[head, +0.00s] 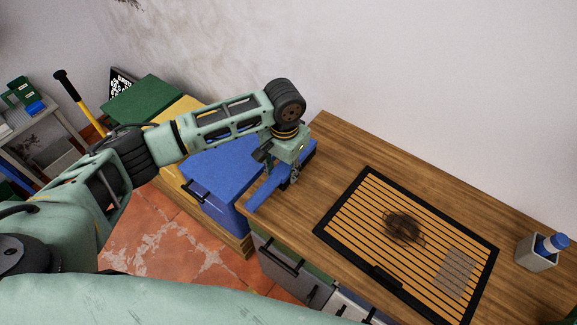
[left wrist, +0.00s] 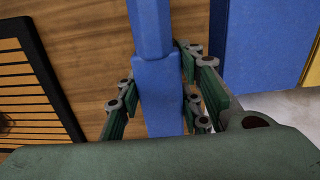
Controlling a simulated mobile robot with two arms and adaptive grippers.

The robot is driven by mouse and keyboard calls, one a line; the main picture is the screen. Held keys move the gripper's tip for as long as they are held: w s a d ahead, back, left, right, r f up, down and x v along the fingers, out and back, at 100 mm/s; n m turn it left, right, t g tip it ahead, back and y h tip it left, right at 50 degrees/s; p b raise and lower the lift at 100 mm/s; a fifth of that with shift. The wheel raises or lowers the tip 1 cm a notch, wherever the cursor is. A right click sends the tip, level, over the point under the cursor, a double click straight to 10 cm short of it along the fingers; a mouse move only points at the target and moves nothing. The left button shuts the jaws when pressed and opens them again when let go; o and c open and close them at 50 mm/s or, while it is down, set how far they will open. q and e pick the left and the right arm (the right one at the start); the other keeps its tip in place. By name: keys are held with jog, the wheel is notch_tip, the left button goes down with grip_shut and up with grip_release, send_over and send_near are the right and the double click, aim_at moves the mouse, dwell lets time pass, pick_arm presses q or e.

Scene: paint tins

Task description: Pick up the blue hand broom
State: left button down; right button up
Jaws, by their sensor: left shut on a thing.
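The blue hand broom (head: 263,193) is at the left end of the wooden worktop (head: 330,135), its handle pointing toward the front edge. My left gripper (head: 287,176) is over it from above, with its fingers on the broom; the arm hides part of it. In the left wrist view the blue broom (left wrist: 155,95) runs between the green finger pads of my left gripper (left wrist: 160,85), one on each side. Whether the broom touches the worktop or is just above it, I cannot tell. My right gripper is not in view.
A black-framed slatted panel (head: 345,213) with a dark round mark lies right of the broom. A grey holder (head: 538,256) with a blue-capped bottle stands at the far right. Blue (head: 225,165) and green (head: 143,98) boxes stand left of the worktop.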

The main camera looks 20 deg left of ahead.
aim_at(286, 168)
pick_arm(q)
jog(key=shift+r, duration=0.2)
jog(key=shift+r, duration=0.25)
jog(key=r, duration=0.2)
jog(key=r+b, duration=0.1)
jog(key=shift+s+d+r, duration=0.2)
jog(key=shift+s+r, duration=0.05)
jog(key=s+d+r, duration=0.4)
jog(key=s+r, duration=0.2)
jog(key=s, duration=0.4)
jog(key=shift+d+r+b, duration=0.35)
jog(key=shift+d+b, duration=0.05)
jog(key=shift+b, duration=0.05)
